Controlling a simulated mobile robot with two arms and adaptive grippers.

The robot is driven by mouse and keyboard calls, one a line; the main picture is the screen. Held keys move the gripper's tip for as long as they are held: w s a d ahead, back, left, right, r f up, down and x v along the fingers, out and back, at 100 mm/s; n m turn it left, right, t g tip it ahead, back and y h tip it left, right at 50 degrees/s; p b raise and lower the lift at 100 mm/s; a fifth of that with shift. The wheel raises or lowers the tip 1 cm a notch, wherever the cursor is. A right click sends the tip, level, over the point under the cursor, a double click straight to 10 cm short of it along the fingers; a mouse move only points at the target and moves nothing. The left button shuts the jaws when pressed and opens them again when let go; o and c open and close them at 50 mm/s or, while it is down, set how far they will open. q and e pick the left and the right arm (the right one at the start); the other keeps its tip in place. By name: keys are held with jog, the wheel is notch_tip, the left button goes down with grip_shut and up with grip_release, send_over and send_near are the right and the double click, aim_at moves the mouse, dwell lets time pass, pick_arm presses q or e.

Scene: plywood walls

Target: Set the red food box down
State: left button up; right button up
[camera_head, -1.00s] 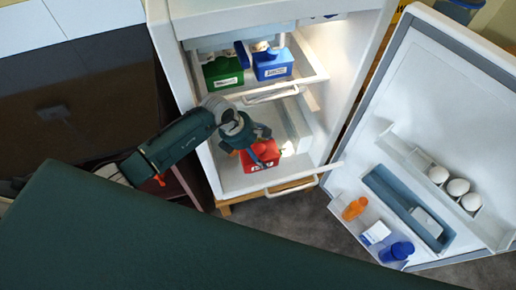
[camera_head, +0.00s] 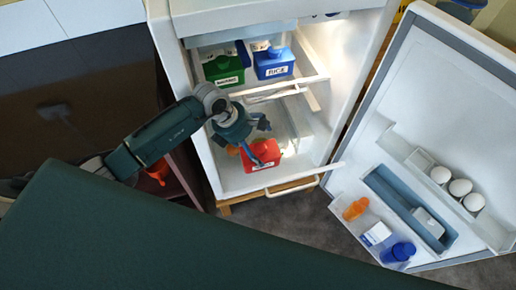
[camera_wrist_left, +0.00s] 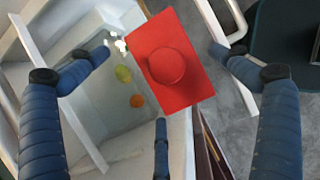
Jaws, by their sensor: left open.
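The red food box (camera_head: 263,155) sits in the lower part of the open fridge, near its front edge. It has a pale label on its front and a round red knob on its lid. In the left wrist view the box (camera_wrist_left: 170,65) lies beyond the spread fingers, with visible gaps to the left and right ones. My left gripper (camera_head: 259,138) is open, just above and behind-left of the box, and hides part of it in the head view. Whether a finger touches the box I cannot tell. My right gripper is not in view.
A green box (camera_head: 223,68) and a blue rice box (camera_head: 273,63) stand on the shelf above. The fridge door (camera_head: 440,110) is open at right, holding eggs (camera_head: 460,187) and bottles. The fridge's left wall is close to my left arm. Small round items show in the wrist view.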

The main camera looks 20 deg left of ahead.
pick_arm(q)
jog(key=v, duration=0.3)
jog(key=shift+r, duration=0.15)
dwell(0.3)
jog(key=shift+s, duration=0.1)
